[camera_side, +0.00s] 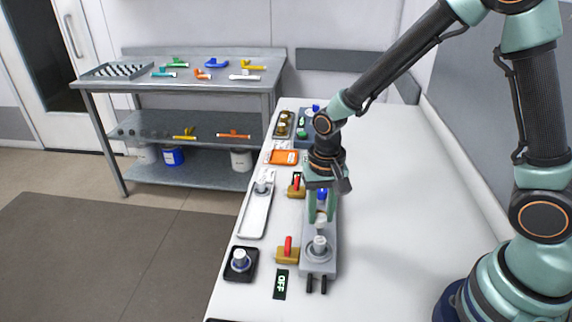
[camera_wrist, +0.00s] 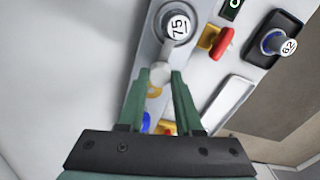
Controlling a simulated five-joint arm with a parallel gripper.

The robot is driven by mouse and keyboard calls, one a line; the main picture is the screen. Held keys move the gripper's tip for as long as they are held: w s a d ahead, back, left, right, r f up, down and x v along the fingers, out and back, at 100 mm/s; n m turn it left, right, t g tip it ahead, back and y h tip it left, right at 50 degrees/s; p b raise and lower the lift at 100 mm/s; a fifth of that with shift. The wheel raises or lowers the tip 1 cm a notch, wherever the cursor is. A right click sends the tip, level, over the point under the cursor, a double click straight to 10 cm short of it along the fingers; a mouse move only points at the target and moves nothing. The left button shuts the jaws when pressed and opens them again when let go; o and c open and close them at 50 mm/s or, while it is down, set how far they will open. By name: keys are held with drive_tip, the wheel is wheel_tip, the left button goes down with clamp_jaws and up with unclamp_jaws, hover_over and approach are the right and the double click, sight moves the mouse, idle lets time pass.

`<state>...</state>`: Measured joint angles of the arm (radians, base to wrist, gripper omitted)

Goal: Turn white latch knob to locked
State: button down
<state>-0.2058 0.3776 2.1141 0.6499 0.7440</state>
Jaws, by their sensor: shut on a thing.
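The white latch knob (camera_wrist: 160,74) is between my fingertips in the wrist view, on the grey panel (camera_wrist: 139,100). My gripper (camera_wrist: 160,77) is shut on it, with one green finger at each side. In the side view my gripper (camera_side: 322,214) points down over the grey panel (camera_side: 318,264), and its fingers mostly hide the knob. A yellow patch (camera_wrist: 155,90) shows just behind the knob in the wrist view. I cannot tell the latch's exact angle.
A grey cylinder marked 75 (camera_wrist: 177,26) stands on the panel close to my fingers. A red lever (camera_wrist: 223,42) is beside the panel. A black base (camera_side: 240,264) with a cylinder and a white tray (camera_side: 254,216) lie left. The bench's right side is clear.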

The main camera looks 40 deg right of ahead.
sight(321, 216)
drive_tip(key=c, duration=0.6)
unclamp_jaws()
wheel_tip(321, 216, up, 12)
drive_tip(key=shift+r, duration=0.1)
drive_tip(key=s+d+r+n+t, duration=0.2)
drive_tip(key=s+d+r+n, duration=0.1)
drive_tip(key=s+d+r+n+t, duration=0.3)
drive_tip(key=d+r, duration=0.1)
drive_tip(key=shift+s+d+r+t, duration=0.15)
drive_tip(key=shift+s+r+t, duration=0.05)
drive_tip(key=shift+s+t, duration=0.1)
